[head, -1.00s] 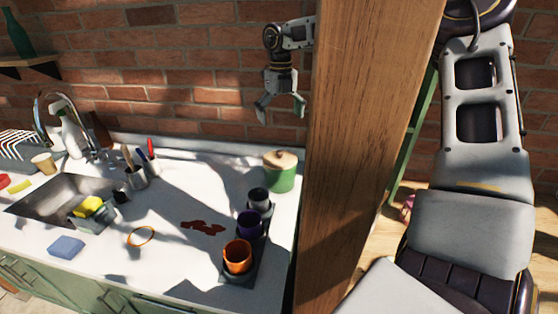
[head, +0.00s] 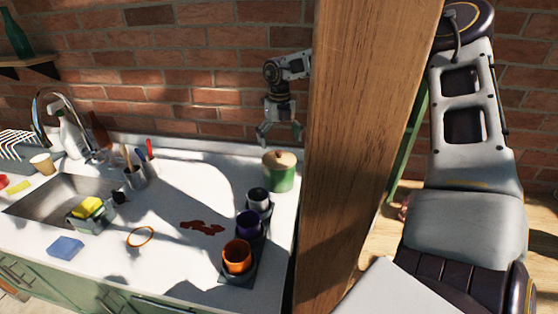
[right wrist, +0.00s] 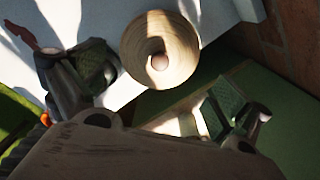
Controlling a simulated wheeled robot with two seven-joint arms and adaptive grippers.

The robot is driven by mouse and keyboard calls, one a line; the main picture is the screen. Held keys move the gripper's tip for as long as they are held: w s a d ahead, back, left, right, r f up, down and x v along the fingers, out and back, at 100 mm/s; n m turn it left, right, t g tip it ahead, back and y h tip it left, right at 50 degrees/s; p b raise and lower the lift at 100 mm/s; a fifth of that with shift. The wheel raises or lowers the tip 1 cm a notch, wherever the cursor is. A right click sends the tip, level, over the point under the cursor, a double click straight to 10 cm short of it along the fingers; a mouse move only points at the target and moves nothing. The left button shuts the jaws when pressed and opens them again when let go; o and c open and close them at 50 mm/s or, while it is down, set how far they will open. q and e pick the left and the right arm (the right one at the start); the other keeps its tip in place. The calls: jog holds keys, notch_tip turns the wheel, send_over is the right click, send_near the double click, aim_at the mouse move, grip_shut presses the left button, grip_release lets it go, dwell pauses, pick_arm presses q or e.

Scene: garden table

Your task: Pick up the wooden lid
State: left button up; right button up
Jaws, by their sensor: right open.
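The wooden lid (head: 284,157) is round and pale with a small knob, and it sits on a green pot (head: 280,178) at the back right of the counter. My right gripper (head: 280,135) is open and empty, just above the lid and pointing down. In the right wrist view the lid (right wrist: 150,38) shows from above with its knob, beyond the spread fingers of the gripper (right wrist: 163,88). The fingers look apart from the lid. My left gripper is not in view.
A wooden post (head: 365,150) stands close on the right. A dark tray (head: 240,278) with orange, purple and grey cups is in front of the pot. A utensil holder (head: 135,178), the sink (head: 40,205) and a blue sponge (head: 65,246) lie left. The brick wall (head: 190,90) is behind.

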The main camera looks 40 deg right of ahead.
aim_at(279, 151)
jog(key=shift+f, duration=0.1)
jog(key=shift+w+f+p, duration=0.15)
jog(key=shift+f+p, duration=0.25)
jog(key=shift+f, duration=2.1)
jog(key=shift+c, duration=0.4)
